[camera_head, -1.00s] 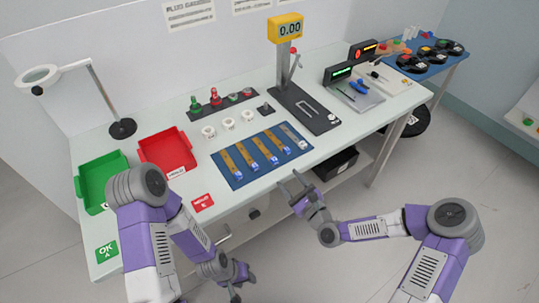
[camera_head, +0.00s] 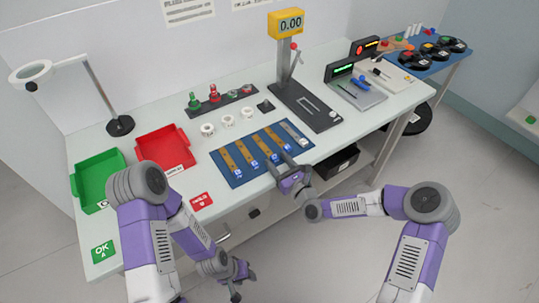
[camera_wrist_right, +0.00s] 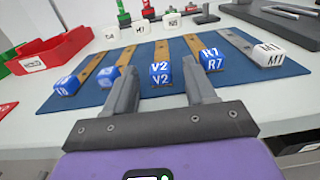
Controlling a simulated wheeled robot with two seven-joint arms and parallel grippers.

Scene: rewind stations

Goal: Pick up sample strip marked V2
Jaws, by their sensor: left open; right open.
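The sample strip marked V2 is a tan strip with a blue end block (camera_wrist_right: 162,78) in the right wrist view. It lies on the blue mat (camera_wrist_right: 232,82), and the block faces me. In the head view its block (camera_head: 274,157) is at the mat's front edge. My right gripper (camera_head: 284,168) is open just in front of it. In the right wrist view the fingers (camera_wrist_right: 160,70) stand either side of the V2 block, without visible grip. My left gripper (camera_head: 241,279) is open and empty, low in front of the bench.
Strip R7 (camera_wrist_right: 213,65) is close right of my right finger. White-ended M7 (camera_wrist_right: 268,54) lies farther right, and two blue-ended strips lie left. A red tray (camera_head: 147,144), green tray (camera_head: 80,186) and yellow-headed gauge (camera_head: 286,24) stand on the bench.

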